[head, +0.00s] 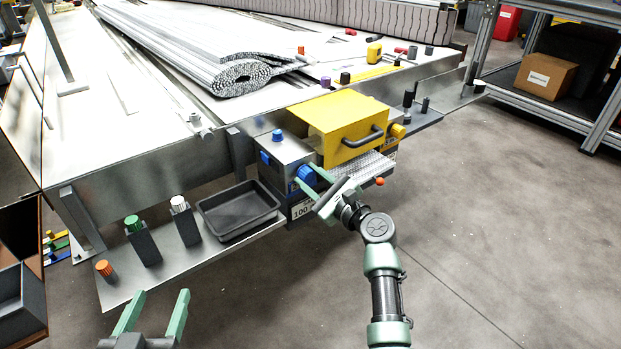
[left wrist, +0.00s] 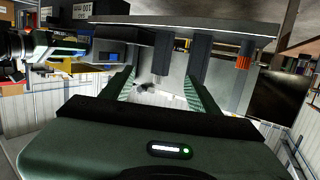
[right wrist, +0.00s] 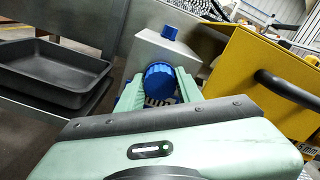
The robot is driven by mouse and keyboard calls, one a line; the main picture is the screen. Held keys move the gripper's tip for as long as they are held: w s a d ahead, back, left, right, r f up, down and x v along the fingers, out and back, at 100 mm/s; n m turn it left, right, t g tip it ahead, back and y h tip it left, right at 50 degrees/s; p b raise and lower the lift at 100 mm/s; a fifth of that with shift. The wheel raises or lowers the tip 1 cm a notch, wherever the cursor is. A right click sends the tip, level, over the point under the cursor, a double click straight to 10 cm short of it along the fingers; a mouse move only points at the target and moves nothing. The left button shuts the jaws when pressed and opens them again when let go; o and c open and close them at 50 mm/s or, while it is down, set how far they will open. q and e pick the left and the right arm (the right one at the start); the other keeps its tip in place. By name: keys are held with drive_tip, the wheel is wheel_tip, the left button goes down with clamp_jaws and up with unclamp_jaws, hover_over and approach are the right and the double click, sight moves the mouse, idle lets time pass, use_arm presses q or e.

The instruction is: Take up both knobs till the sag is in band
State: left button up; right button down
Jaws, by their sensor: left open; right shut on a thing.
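A large blue knob (head: 306,176) sits on the front of a grey block (head: 285,153) beside the yellow cover. A smaller blue knob (head: 277,135) stands on top of that block. My right gripper (head: 316,188) is shut on the large blue knob, with one finger on each side of it in the right wrist view (right wrist: 158,84). A yellow knob (head: 398,131) shows at the cover's right side. My left gripper (head: 152,312) is open and empty at the lower left, in front of the side shelf. No sag gauge reading is legible.
The yellow cover (head: 335,118) has a dark handle. The side shelf (head: 190,248) carries a black tray (head: 240,209) and green, white and orange-topped pieces. A rolled belt (head: 240,77) lies on the frame. The floor at right is clear.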

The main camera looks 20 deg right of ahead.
drive_tip(key=c, duration=1.2)
unclamp_jaws()
drive_tip(key=shift+s+f, duration=0.1)
drive_tip(key=shift+f, duration=0.2)
drive_tip(key=shift+o, duration=0.5)
drive_tip(key=shift+d+r, duration=0.1)
drive_tip(key=shift+r, duration=0.05)
use_arm(q)
drive_tip(key=shift+s, duration=0.1)
use_arm(e)
drive_tip(key=shift+r, duration=0.1)
drive_tip(key=shift+r, duration=0.1)
use_arm(q)
drive_tip(key=shift+s+a+f+g+y+p, duration=0.15)
drive_tip(key=shift+s+f+g, duration=0.15)
drive_tip(key=shift+f, duration=0.25)
drive_tip(key=shift+s+a+f+g+y+p, duration=0.15)
drive_tip(key=shift+f+g, duration=0.2)
drive_tip(key=shift+f, duration=0.25)
drive_tip(key=shift+s+a+f+g+y+p, duration=0.1)
drive_tip(key=shift+s+f+g, duration=0.2)
drive_tip(key=shift+f, duration=0.25)
